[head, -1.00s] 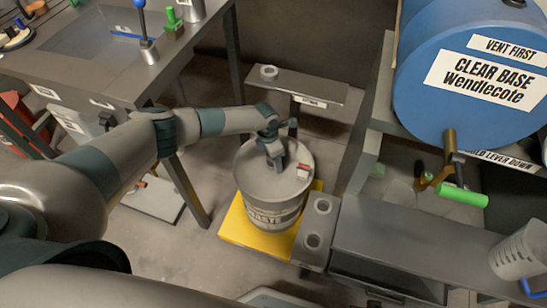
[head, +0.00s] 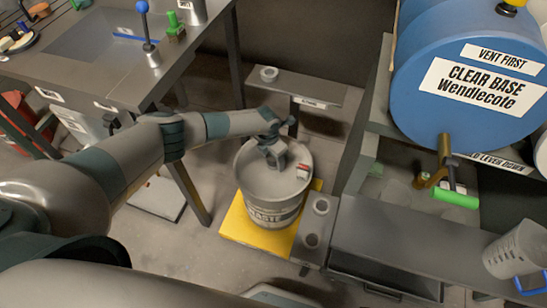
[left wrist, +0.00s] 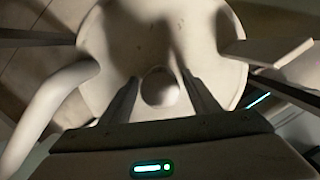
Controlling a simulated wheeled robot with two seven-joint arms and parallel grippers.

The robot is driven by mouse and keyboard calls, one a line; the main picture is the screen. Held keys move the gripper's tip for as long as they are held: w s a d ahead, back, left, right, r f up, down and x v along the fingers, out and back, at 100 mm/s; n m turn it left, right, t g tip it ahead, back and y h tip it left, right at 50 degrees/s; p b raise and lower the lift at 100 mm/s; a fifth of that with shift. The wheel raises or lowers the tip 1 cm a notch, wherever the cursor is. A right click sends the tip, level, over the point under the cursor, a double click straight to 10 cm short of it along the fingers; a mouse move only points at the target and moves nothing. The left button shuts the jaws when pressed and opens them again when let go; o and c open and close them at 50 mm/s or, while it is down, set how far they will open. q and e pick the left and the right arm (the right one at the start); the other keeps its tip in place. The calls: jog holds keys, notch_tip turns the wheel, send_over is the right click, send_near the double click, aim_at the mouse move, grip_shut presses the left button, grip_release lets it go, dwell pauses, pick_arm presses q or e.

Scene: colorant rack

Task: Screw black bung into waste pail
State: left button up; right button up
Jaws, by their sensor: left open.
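The waste pail (head: 270,212) stands upright on a yellow mat (head: 242,237) in the middle of the head view. My left gripper (head: 279,165) points down over the pail's lid, near its middle. I cannot make out a black bung in either view. My right gripper is out of view.
A red-and-white piece (head: 303,171) sits at the lid's right edge. A grey stand with two round sockets (head: 316,224) is close on the pail's right. A low shelf (head: 300,87) stands behind. A blue drum (head: 435,110) with a green-handled tap (head: 455,200) is at right.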

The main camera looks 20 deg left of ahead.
pick_arm(q)
jog(key=shift+r+n+p, duration=0.2)
jog(key=shift+n+p, duration=0.2)
jog(key=shift+p, duration=0.1)
jog(key=shift+n+p, duration=0.3)
jog(key=shift+n, duration=0.1)
jog(key=shift+f+n, duration=0.1)
jog(key=shift+n, duration=0.2)
jog(key=shift+n+y+p, duration=0.3)
jog(key=shift+n+p, duration=0.55)
jog(key=shift+n, duration=0.35)
jog(key=shift+n+p, duration=0.6)
jog(key=shift+n, duration=0.4)
jog(key=shift+f+n+p, duration=0.1)
jog(key=shift+n+p, duration=0.2)
jog(key=shift+n, duration=0.6)
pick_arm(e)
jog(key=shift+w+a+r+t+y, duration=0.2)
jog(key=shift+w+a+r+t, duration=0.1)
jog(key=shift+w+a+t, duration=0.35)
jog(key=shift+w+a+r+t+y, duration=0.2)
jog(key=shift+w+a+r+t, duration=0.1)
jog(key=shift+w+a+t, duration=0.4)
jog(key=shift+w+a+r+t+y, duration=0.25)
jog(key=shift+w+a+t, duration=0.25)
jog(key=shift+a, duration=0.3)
